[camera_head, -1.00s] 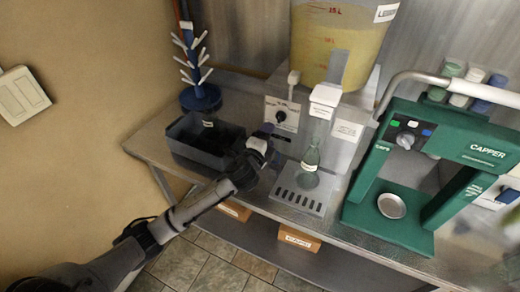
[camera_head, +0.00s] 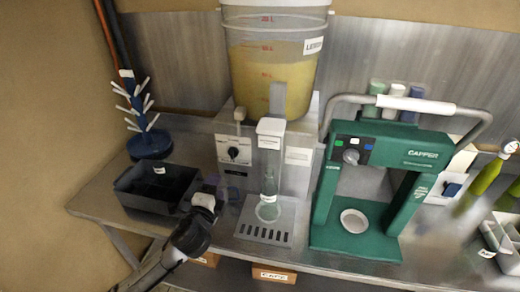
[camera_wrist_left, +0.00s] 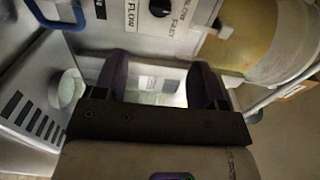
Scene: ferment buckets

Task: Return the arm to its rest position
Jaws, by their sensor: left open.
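My left gripper (camera_head: 208,200) is open and empty at the front of the steel bench (camera_head: 105,190), between the black bin and the filling stand. In the left wrist view its two dark fingers (camera_wrist_left: 158,85) stand apart with nothing between them. A clear glass bottle (camera_head: 268,190) stands upright on the slotted drip tray (camera_head: 262,235) under the filler's white head (camera_head: 271,130), to the right of the gripper and apart from it. My right gripper is not in view.
A black bin (camera_head: 150,203) and a blue drying rack (camera_head: 150,145) stand at the left. A bucket of yellow liquid (camera_head: 255,65) is above the filler. The green capper (camera_head: 385,150) stands right of the bottle. Green bottles (camera_head: 484,176) and a grey crate (camera_head: 508,262) are at the far right.

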